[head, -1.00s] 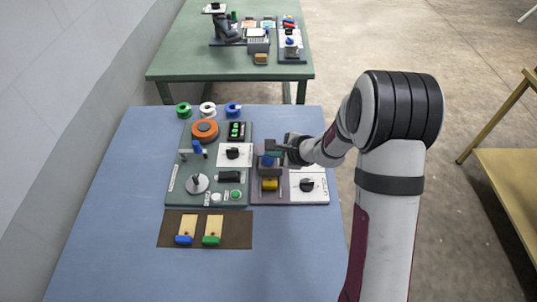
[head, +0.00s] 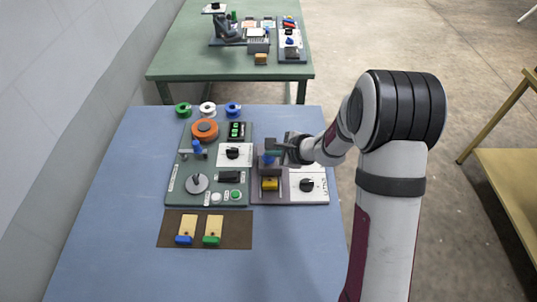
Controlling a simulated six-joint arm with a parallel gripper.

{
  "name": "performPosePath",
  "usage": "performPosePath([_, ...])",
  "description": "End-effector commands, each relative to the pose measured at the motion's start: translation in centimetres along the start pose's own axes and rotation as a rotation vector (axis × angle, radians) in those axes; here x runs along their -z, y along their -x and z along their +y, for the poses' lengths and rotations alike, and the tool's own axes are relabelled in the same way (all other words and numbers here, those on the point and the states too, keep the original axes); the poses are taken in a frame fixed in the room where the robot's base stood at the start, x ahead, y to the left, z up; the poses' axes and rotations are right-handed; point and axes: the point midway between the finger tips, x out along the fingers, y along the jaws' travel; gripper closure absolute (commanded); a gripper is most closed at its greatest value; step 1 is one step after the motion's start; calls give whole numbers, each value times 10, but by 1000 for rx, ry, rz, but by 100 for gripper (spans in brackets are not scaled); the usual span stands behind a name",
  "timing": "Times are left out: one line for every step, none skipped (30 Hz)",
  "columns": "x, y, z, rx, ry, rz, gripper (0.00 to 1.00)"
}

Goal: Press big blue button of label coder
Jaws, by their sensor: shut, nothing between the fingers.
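The label coder is the small dark purple-grey unit (head: 257,196) at the right of the panels on the blue table, with a yellow block at its front.
A white panel with a black knob (head: 307,185) stands right of the coder. The green-grey panel (head: 179,188) at left carries an orange disc, a blue-topped post and a grey disc. A brown mat (head: 244,230) with two tags lies in front. The table's left side is free.

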Motion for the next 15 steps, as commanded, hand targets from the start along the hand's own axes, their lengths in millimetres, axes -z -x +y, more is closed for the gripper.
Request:
performPosePath([-2, 2, -2, 1, 1, 0, 100])
performPosePath([-2, 3, -2, 0, 1, 0, 100])
performPosePath([-4, 5, -4, 0, 1, 0, 100])
performPosePath([-4, 6, -4, 0, 1, 1, 100])
performPosePath([-5, 7, -5, 1, 0, 1, 100])
performPosePath([-6, 8, -6, 1, 1, 1, 100])
performPosePath([-6, 9, -6, 0, 2, 1, 100])
performPosePath([-6, 9, -6, 0, 1, 1, 100])
performPosePath([-7, 10, -7, 0, 1, 1, 100])
performPosePath([-7, 10, -7, 0, 0, 1, 100])
performPosePath([-7, 10, -7, 0, 0, 1, 100])
performPosePath([-7, 10, -7, 0, 0, 1, 100])
performPosePath([-7, 10, -7, 0, 0, 1, 100])
performPosePath([-7, 10, -7, 0, 0, 1, 100])
performPosePath([-7, 10, -7, 0, 0, 1, 100])
